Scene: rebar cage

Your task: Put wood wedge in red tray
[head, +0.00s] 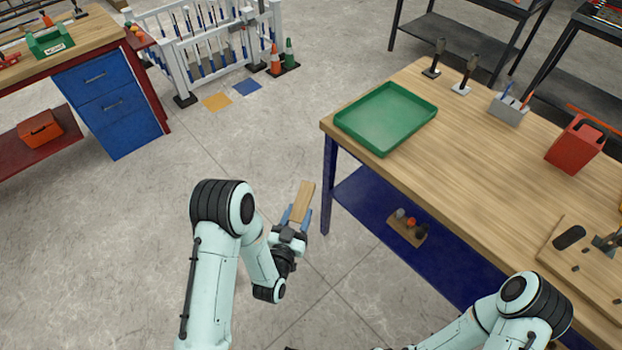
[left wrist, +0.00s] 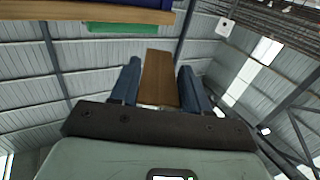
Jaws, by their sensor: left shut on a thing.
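The wood wedge (head: 303,201) is a tan wooden block. My left gripper (head: 296,215) is shut on it, with the blue fingers on either side, and holds it over open floor left of the wooden table. The wedge (left wrist: 159,78) also shows in the left wrist view between the two fingers (left wrist: 156,85), pointing away from the palm. I cannot make out a red tray in these frames. My right arm shows at the lower right, but its gripper is out of sight.
The wooden table (head: 455,150) has a blue lower shelf. A red box (head: 575,143), a grey holder (head: 509,108) and dark-handled tools stand on it. A workbench with blue drawers (head: 108,100) is at the left. White fencing (head: 205,50) stands behind. Floor between is clear.

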